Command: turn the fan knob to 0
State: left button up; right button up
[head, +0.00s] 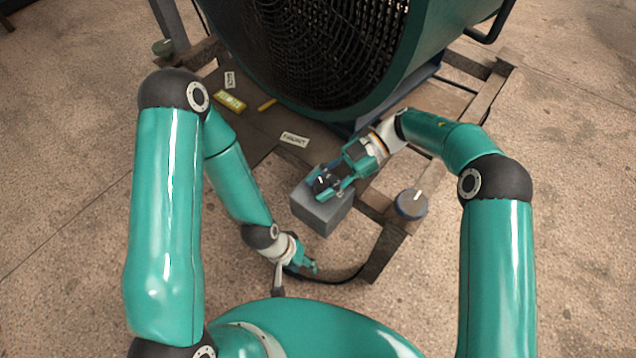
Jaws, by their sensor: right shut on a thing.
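The fan is a large green drum with a black grille (310,45) at the top of the head view. A grey box (318,217) stands at the front of its frame. A dark knob with a pale mark (321,181) is on top of the box. My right gripper (327,190) is at the knob from the upper right and is shut on it. Its fingers hide part of the knob, and the scale is not readable. My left gripper (309,267) hangs below and left of the box, apart from it; its finger opening is unclear.
A round grey-blue dial-like piece (411,204) sits right of the box on the wooden frame (385,250). Small labels (294,139) and a yellow block (230,101) lie on the platform. A dark cable curves below the box. Bare concrete floor surrounds the frame.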

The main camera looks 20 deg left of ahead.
jog(key=shift+w+r, duration=0.1)
jog(key=shift+w, duration=0.2)
jog(key=o, duration=1.1)
jog(key=shift+o, duration=0.3)
jog(key=v, duration=0.7)
jog(key=shift+w+d, duration=0.15)
